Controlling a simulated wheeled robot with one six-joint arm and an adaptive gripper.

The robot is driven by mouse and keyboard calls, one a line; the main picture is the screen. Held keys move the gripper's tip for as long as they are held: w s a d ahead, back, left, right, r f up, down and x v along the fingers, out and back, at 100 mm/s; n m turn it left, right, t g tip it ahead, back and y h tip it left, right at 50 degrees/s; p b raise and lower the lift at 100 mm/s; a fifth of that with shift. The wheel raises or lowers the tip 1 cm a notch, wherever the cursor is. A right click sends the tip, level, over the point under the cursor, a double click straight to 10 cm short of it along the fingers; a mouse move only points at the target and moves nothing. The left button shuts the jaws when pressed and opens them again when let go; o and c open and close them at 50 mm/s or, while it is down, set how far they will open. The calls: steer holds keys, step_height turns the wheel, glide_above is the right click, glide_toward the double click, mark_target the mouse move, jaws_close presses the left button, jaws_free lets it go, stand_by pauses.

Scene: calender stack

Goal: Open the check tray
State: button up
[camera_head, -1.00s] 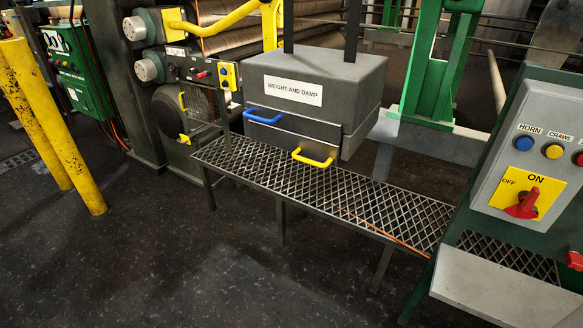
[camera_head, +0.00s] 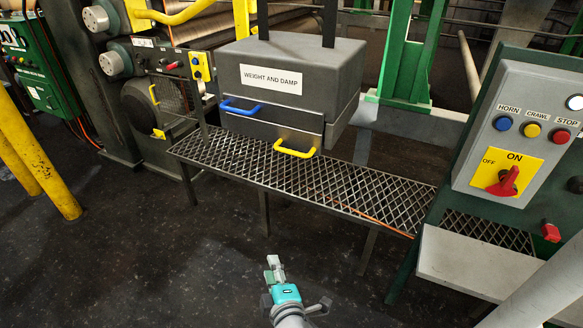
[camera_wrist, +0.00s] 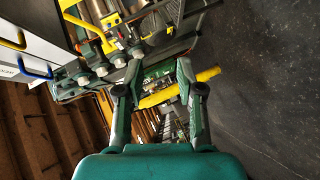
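A grey box labelled "WEIGHT AND DAMP" (camera_head: 300,60) hangs on dark posts above a grated bench. Its front has a blue handle (camera_head: 240,108) and, lower to the right, a yellow handle (camera_head: 295,151). Both fronts look shut. No label naming a check tray is readable. My gripper (camera_head: 273,263) is low in front of the bench, well short of the handles. In the wrist view its two fingers (camera_wrist: 158,80) are apart with nothing held between them. A yellow handle (camera_wrist: 14,40) and a blue handle (camera_wrist: 36,70) show at that view's left edge.
The grated bench (camera_head: 300,182) lies between me and the box. A control panel (camera_head: 525,140) with a red switch and a pale shelf (camera_head: 475,264) stand at right. Yellow posts (camera_head: 35,155) stand at left. The dark floor (camera_head: 150,260) in front is clear.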

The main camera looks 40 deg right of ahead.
steer(key=w+d+r+g+h, duration=0.1)
steer(key=w+d+r+h, duration=0.25)
steer(key=w+r, duration=0.35)
steer(key=m+g+h, duration=0.5)
steer(key=g, duration=0.2)
glide_toward(290, 153)
steer(key=x, duration=1)
steer(key=shift+w+d, duration=0.1)
steer(key=shift+d, duration=0.25)
jaws_close()
steer(key=shift+f, duration=0.1)
